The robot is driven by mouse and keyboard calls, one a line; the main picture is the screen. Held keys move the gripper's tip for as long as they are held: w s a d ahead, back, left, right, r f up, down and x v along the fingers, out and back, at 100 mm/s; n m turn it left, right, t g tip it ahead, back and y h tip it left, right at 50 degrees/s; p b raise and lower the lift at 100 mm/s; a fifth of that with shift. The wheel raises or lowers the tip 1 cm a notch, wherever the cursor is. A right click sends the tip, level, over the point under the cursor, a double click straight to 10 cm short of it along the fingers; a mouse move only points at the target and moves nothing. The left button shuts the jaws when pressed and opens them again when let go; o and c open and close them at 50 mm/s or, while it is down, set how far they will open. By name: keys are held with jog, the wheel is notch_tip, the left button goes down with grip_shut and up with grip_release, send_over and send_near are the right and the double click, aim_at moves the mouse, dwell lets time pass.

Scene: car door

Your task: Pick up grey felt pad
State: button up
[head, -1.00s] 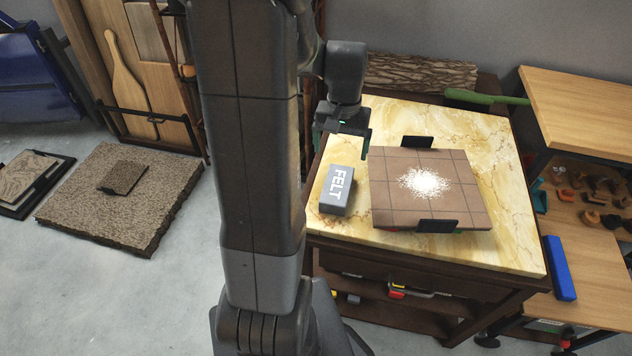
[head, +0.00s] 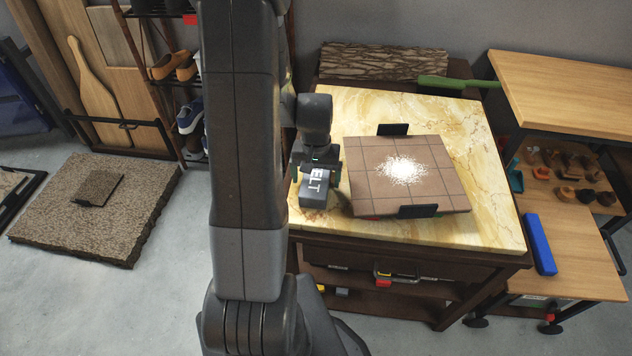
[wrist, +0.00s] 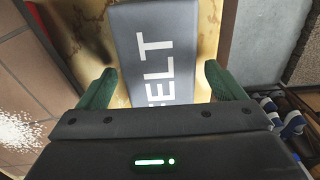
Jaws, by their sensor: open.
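The grey felt pad (head: 314,190) is a block with white FELT lettering, lying on the yellow marble tabletop (head: 340,105) near its left edge. In the wrist view the pad (wrist: 166,50) lies ahead of and between the two green fingers. My gripper (head: 316,168) is above the pad with its fingers apart, one on each side. In the wrist view my gripper (wrist: 160,88) is open. The wrist hides the near end of the pad and part of its lettering. I cannot tell whether the fingers touch it.
Right beside the pad is a brown tiled board (head: 440,185) with white powder (head: 403,168) and black clamps (head: 418,211). A green-handled tool (head: 455,82) and a bark log (head: 385,62) are behind. A shoe rack (head: 165,85) stands left of my arm.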

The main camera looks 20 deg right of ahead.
jog(key=shift+f, duration=0.35)
jog(key=shift+c, duration=0.4)
jog(key=c, duration=1)
jog(key=shift+r, duration=0.1)
